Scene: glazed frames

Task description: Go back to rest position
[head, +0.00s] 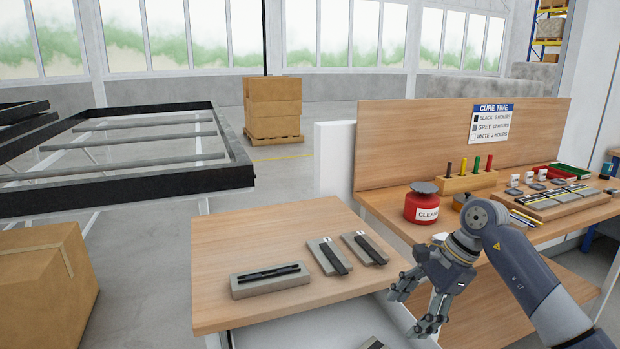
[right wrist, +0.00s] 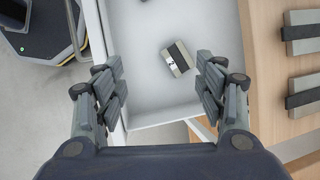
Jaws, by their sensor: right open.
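My right gripper (head: 408,312) is open and empty, at the front right corner of the wooden table, beside and above an open white drawer (head: 285,335). In the right wrist view the open fingers (right wrist: 160,85) spread on either side of the drawer. A small grey block with a black strip and a white label (right wrist: 177,58) lies in the drawer, apart from the fingers. Only part of a block (head: 372,343) shows in the drawer in the head view. My left gripper is not in view.
Grey blocks with black strips (head: 270,279) lie on the wooden table (head: 225,235). A workbench (head: 390,212) on the right holds a red can (head: 420,207) and small tools. A black frame rack (head: 130,190) stands left, with a cardboard box (head: 45,280) below.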

